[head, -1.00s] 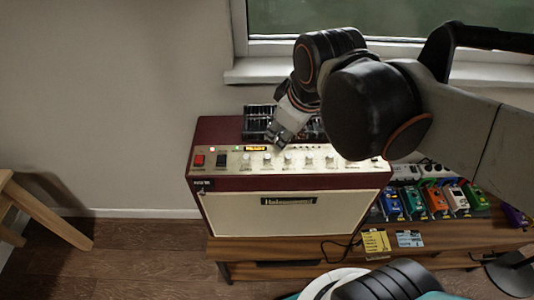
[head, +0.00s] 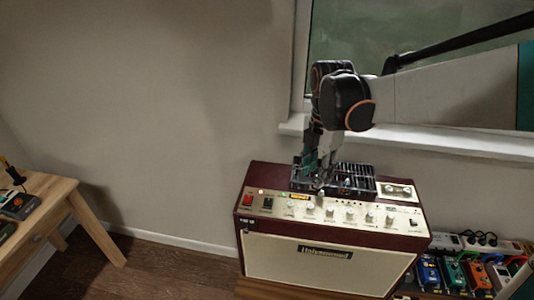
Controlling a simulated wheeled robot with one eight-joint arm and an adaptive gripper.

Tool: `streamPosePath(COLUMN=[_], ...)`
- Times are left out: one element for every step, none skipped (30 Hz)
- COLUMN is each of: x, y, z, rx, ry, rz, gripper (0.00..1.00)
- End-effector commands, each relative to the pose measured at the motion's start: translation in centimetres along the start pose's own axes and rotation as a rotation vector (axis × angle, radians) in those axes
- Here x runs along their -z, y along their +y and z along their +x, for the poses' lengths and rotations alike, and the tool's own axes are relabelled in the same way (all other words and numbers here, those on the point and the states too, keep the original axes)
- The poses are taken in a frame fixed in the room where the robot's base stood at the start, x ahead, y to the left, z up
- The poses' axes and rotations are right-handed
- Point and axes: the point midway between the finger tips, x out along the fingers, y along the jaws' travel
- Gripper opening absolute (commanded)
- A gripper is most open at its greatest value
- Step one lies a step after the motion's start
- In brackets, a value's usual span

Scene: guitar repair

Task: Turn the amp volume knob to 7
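The amp (head: 330,262) is a dark red box with a cream front. Its cream control panel (head: 350,232) carries a row of light knobs, a red switch (head: 247,200) at the left and a small lit orange display (head: 300,197). My gripper (head: 320,190) points down over the panel, near the second knob (head: 310,209) from the left. I cannot tell whether it touches a knob. Its fingers are small and dark, and I cannot make out whether they are open or shut. The knob markings are too small to read.
A dark slotted tray or grille (head: 360,178) lies on the amp's top behind the panel. A window sill (head: 440,145) runs behind. Several coloured pedals (head: 455,273) and a power strip (head: 448,241) are at the lower right. A wooden table (head: 60,190) stands at the left, with bare floor between.

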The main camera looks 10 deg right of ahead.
Motion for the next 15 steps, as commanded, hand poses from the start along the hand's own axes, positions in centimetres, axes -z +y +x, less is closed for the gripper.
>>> streamPosePath(x=[0.0, 0.0, 0.0, 0.0, 0.0, 0.0, 0.0, 0.0, 0.0, 0.0, 0.0, 0.0, 0.0, 0.0, 0.0], y=[0.1, 0.1, 0.1, 0.1, 0.1, 0.1, 0.1, 0.1, 0.1, 0.1, 0.1, 0.1, 0.1, 0.1, 0.1], z=[0.9, 1.4, 2.1, 2.7, 3.3, 4.1, 4.8, 5.3, 6.2, 6.7, 7.3, 8.1, 8.6, 9.2, 9.8], rx=[0.000, -0.001, -0.001, -0.001, -0.001, -0.001, -0.001, -0.001, -0.001, -0.001, -0.001, -0.001, -0.002, -0.002, -0.002], ry=[0.000, 0.000, 0.000, 0.000, 0.000, -0.001, -0.001, -0.001, -0.001, -0.001, -0.001, -0.001, -0.001, -0.001, -0.001], rz=[0.001, 0.001, 0.001, 0.002, 0.002, 0.002, 0.002, 0.002, 0.002, 0.003, 0.003, 0.003, 0.003, 0.003, 0.003], gripper=[0.37, 0.37, 0.37, 0.37, 0.37, 0.37, 0.37, 0.37, 0.37, 0.37, 0.37, 0.37, 0.37, 0.37, 0.37])
